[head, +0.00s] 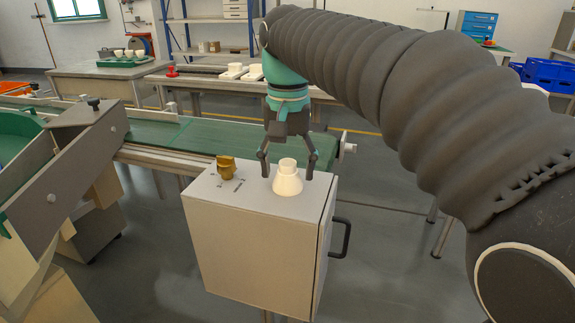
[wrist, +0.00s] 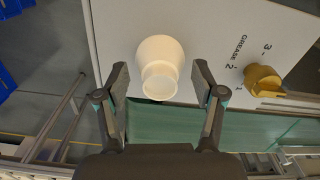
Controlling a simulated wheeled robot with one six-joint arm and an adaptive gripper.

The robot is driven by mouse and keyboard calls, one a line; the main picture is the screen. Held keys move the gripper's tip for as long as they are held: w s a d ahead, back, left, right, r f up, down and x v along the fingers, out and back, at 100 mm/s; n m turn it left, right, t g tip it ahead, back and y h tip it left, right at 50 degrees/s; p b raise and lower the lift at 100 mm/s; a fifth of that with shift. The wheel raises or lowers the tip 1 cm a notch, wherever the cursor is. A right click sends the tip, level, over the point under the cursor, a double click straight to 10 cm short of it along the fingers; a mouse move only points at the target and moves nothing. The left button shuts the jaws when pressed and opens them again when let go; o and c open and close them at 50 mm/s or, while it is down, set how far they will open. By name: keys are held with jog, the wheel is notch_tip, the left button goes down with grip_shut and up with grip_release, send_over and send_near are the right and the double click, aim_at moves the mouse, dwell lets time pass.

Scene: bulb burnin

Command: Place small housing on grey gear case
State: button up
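The small housing (head: 287,181) is white and flared, with a narrower collar on top. It stands upright on the top of the grey gear case (head: 250,245), right of the middle. My gripper (head: 289,164) points down over it with its fingers spread, one on each side. In the wrist view the housing (wrist: 160,66) shows between the open fingertips (wrist: 160,84), with a visible gap on both sides. The case top (wrist: 215,30) also shows there. The underside of the housing is hidden.
A brass-coloured knob (head: 226,167) stands on the case top left of the housing, beside printed marks. A black handle (head: 340,238) sticks out on the case's right side. A green conveyor (head: 190,135) runs behind, and a grey-framed machine (head: 75,165) stands at left.

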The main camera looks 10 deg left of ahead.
aim_at(289, 163)
notch_tip(289, 163, up, 12)
jog(key=p, duration=0.3)
dwell(0.5)
jog(key=shift+d, duration=0.15)
jog(key=s+d+f+t, duration=0.1)
jog(key=s+d+f, duration=0.25)
jog(key=d, duration=0.55)
jog(key=s+d+f+t, duration=0.2)
jog(key=d+f, duration=0.2)
jog(key=d, duration=0.5)
jog(key=s+d+f+t, duration=0.1)
jog(key=s+d+f, duration=0.3)
jog(key=f, duration=0.3)
jog(key=s+d+f+m+t, duration=0.1)
jog(key=s+d+f, duration=0.4)
jog(key=f, duration=0.3)
jog(key=shift+s+t, duration=0.3)
jog(key=shift+s, duration=0.25)
